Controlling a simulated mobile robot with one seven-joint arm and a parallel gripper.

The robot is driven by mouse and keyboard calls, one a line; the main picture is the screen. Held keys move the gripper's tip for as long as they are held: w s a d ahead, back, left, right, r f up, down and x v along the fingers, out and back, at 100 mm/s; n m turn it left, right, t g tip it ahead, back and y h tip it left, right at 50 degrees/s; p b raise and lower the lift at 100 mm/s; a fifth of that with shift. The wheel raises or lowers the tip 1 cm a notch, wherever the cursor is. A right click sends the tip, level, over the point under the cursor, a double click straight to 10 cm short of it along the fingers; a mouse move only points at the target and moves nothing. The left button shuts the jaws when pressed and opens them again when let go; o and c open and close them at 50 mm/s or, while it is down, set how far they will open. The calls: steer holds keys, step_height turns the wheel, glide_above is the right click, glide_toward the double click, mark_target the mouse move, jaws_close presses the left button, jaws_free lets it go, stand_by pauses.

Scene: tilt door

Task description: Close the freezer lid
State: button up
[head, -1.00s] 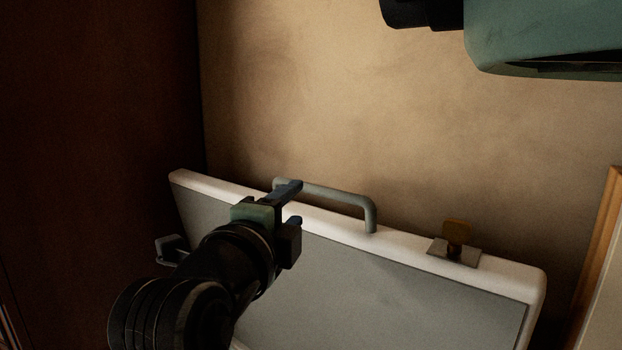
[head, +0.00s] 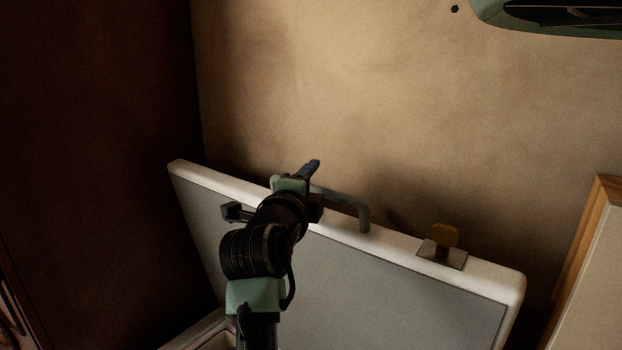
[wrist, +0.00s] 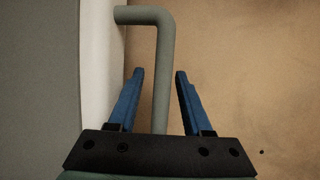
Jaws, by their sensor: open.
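The freezer lid (head: 370,285) stands raised and open, with a grey inner panel and a white rim, in front of the wall. A grey-green bar handle (head: 350,206) sticks out behind its top edge; it also shows in the wrist view (wrist: 162,70). My gripper (head: 312,166) is over the lid's top edge at the handle's left part. In the wrist view my gripper (wrist: 159,75) is open, with one blue finger on each side of the handle bar and gaps between. The arm hides part of the handle and lid in the head view.
A latch with an amber tab (head: 445,238) sits on the lid's top edge, right of the handle. A dark panel (head: 90,150) stands at left, a wood-framed board (head: 588,260) at right. The wall (head: 330,90) above is bare except at the top right.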

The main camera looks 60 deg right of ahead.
jaws_close()
stand_by(1.4)
